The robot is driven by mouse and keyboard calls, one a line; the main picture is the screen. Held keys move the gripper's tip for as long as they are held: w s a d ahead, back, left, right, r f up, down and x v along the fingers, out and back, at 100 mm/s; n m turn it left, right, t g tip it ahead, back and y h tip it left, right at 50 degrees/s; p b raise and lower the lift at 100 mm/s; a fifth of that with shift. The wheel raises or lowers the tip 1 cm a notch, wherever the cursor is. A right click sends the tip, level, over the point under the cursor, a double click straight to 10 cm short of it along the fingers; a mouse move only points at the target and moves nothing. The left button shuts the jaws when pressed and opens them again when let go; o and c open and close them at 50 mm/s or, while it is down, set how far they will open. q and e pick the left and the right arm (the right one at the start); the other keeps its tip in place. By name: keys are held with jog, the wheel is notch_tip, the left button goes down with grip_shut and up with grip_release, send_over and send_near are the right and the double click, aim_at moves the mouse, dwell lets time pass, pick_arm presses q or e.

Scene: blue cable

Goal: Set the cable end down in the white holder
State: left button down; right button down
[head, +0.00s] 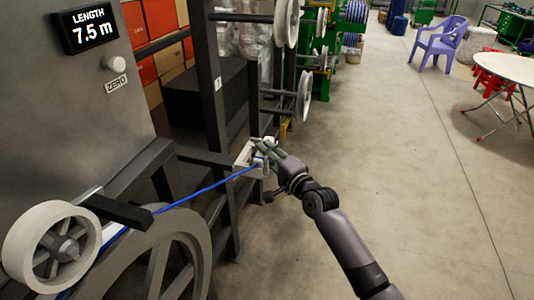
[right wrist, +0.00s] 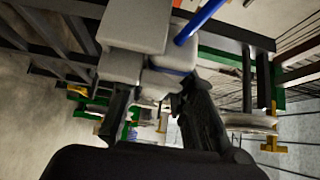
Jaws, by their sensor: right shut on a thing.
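The blue cable (head: 205,190) runs taut from the big wheel at the lower left up to my right gripper (head: 264,155). My right gripper is shut on the cable end, at the white holder (head: 242,157) on the dark frame. In the right wrist view, the holder's pale blocks (right wrist: 135,25) are right in front of the fingers, and the blue cable (right wrist: 200,20) comes in from the top. The fingers hide most of the cable end, so I cannot tell whether it rests in the holder. My left gripper is not in view.
A grey machine with a length display (head: 90,27) reading 7.5 m stands at the left. A white roller (head: 58,246) and the large grey wheel (head: 158,262) are at the lower left. The dark frame carries white reels (head: 304,96).

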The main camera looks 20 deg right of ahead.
jog(key=shift+f, duration=0.15)
jog(key=c, duration=1.2)
grip_release()
jog(key=shift+c, duration=0.2)
jog(key=v, duration=1.2)
notch_tip(320, 180, down, 24)
jog(key=s+d+n+g+h, duration=0.3)
jog(key=g, duration=0.2)
jog(key=s+f+n+g, duration=0.2)
jog(key=s+f, duration=0.3)
jog(key=f, duration=0.3)
jog(key=s+f+n+g, duration=0.1)
jog(key=s+f+n, duration=0.1)
jog(key=s+f, duration=0.45)
jog(key=s+a+f+n+g, duration=0.1)
jog(key=s+f+n+g, duration=0.1)
jog(key=s+f, duration=0.5)
jog(key=s+a+f+n+g+h, duration=0.1)
jog(key=s+f+n+g, duration=0.2)
jog(key=s+f, duration=0.4)
jog(key=s+f+n+g+h, duration=0.1)
jog(key=s+f+n+g, duration=0.2)
jog(key=s, duration=1.7)
notch_tip(320, 180, down, 5)
jog(key=shift+s+a+n, duration=0.3)
jog(key=shift+a+n, duration=0.1)
jog(key=shift+n, duration=0.7)
